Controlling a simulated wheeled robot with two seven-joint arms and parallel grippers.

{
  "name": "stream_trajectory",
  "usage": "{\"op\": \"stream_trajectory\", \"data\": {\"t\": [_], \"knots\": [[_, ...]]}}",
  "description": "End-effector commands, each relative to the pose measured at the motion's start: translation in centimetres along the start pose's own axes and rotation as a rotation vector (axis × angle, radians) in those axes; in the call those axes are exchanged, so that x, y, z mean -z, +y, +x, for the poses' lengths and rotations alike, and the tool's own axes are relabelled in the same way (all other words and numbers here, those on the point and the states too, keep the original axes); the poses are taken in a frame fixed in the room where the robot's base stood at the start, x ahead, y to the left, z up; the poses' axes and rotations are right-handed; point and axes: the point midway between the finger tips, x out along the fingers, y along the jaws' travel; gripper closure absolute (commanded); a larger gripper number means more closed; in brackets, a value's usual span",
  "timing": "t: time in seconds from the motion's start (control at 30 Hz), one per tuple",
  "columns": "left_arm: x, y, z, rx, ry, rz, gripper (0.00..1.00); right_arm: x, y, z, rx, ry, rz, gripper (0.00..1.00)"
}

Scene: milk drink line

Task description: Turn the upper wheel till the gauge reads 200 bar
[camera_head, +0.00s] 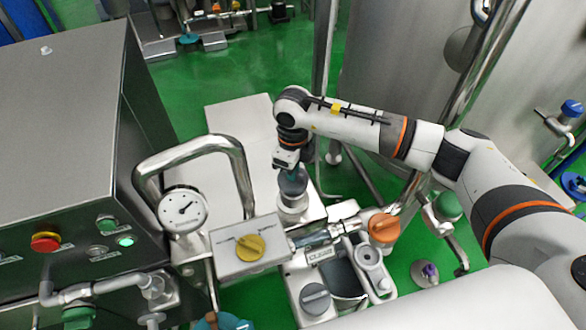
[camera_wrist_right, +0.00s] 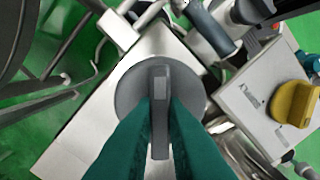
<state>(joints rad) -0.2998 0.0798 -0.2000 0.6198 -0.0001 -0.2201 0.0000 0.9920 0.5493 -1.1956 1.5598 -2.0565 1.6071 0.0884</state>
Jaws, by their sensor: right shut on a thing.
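The upper wheel (camera_head: 293,186) is a round grey knob on the machine, right of the gauge in the head view. In the right wrist view the wheel (camera_wrist_right: 130,90) shows from above, with a raised bar across its middle. My right gripper (camera_head: 291,172) reaches down over it. Its teal fingers (camera_wrist_right: 161,108) are shut on the bar, one on each side. The round white gauge (camera_head: 182,209) has a dark needle pointing to the upper right; its numbers are too small to read. My left gripper is not in view.
A second dark grey wheel (camera_head: 315,298) sits lower, near an orange knob (camera_head: 384,227). A bent steel pipe (camera_head: 195,148) arches behind the gauge. A control cabinet (camera_head: 60,120) stands left.

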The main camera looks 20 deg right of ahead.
Motion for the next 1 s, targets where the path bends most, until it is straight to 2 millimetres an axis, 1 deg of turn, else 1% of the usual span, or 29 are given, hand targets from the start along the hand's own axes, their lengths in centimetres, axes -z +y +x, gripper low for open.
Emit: {"op": "stream_trajectory", "data": {"t": [0.3, 0.33, 0.43, 0.77, 0.87, 0.97, 1.0], "knots": [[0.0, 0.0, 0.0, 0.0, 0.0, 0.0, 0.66, 0.0, 0.1, -0.1, -0.002, 0.001, 0.002, 1.0], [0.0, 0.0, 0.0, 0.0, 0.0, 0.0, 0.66, 0.0, 0.1, -0.1, -0.002, 0.001, 0.002, 0.83], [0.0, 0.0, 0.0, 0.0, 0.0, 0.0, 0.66, 0.0, 0.1, -0.1, -0.002, 0.001, 0.001, 0.67], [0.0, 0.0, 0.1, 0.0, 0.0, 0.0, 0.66, 0.0, 0.1, -0.2, -0.001, 0.001, 0.0, 0.66], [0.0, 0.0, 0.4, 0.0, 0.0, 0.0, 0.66, 0.1, 0.1, -1.1, -0.004, 0.004, 0.001, 0.66], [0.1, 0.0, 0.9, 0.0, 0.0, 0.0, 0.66, 0.1, 0.2, -2.8, -0.005, 0.005, 0.0, 0.66], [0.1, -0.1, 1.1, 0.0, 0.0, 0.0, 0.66, 0.1, 0.2, -3.6, -0.005, 0.005, 0.0, 0.66]]}}
